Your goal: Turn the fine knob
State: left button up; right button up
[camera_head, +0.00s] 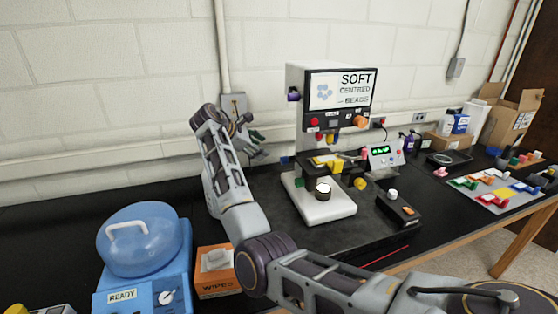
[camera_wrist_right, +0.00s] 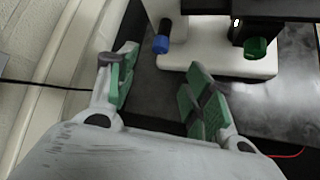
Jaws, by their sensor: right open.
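The microscope-like instrument (camera_head: 330,120) has a screen reading "SOFT CENTRED BEADS" and a white base (camera_head: 318,207). Several coloured knobs stick out of it: a blue knob (camera_head: 284,160) low on its left side, a purple one (camera_head: 294,95) higher up, and a yellow one (camera_head: 360,184) at right. I cannot read which is the fine knob. My right gripper (camera_head: 250,135) is open and empty, left of the instrument. In the wrist view the blue knob (camera_wrist_right: 162,44) lies beyond the gap between the green-padded fingers of the gripper (camera_wrist_right: 162,68), apart from both. My left gripper is out of view.
A green knob (camera_wrist_right: 256,48) shows right of the fingers. A blue lidded machine (camera_head: 145,262) and an orange wipes box (camera_head: 214,271) stand at front left. A small control box (camera_head: 398,207) sits right of the base. The wall runs close behind the gripper.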

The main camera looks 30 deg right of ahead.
aim_at(281, 160)
jog(key=shift+f, duration=0.3)
jog(key=shift+w+a, duration=0.1)
jog(key=p+x, duration=0.1)
jog(key=x, duration=1)
jog(key=shift+d+f, duration=0.25)
jog(key=shift+d, duration=0.05)
jog(key=shift+p+x, duration=0.35)
jog(key=shift+x, duration=0.7)
jog(key=c, duration=1)
